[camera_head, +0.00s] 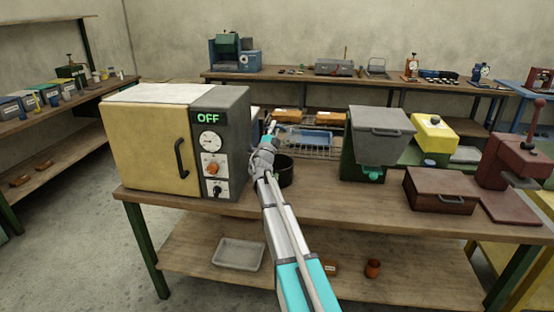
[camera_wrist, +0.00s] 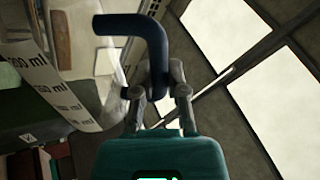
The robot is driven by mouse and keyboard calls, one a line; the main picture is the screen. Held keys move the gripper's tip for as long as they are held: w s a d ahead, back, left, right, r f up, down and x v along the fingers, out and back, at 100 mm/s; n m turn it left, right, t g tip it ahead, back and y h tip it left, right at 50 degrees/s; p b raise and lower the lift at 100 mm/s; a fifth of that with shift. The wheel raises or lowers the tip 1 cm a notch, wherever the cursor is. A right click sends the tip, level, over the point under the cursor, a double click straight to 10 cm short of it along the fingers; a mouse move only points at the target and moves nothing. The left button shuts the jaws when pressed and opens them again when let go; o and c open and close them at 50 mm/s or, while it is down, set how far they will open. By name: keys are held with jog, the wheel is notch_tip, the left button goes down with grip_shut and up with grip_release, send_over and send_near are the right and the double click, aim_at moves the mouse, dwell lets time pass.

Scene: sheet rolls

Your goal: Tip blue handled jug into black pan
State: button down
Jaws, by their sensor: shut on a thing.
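The jug's blue handle (camera_wrist: 135,25) shows in the wrist view, and my gripper (camera_wrist: 160,88) is shut on it. The jug's clear body, with slanted ml markings (camera_wrist: 62,97), is at the left of that view. In the head view my gripper (camera_head: 267,138) is raised above the bench, just right of the oven; the jug cannot be made out clearly there. The black pan (camera_head: 286,174) stands on the bench below and slightly right of the gripper, partly hidden by my arm. Its inside is not visible.
A yellow-doored oven (camera_head: 146,142) reading OFF stands close on the left. A wire rack with a blue tray (camera_head: 308,138) is behind the pan. A grey-lidded green box (camera_head: 378,142) and a maroon box (camera_head: 440,190) stand right. The bench between pan and green box is clear.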

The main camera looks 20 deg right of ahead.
jog(key=shift+r+p, duration=1.25)
jog(key=shift+r, duration=0.25)
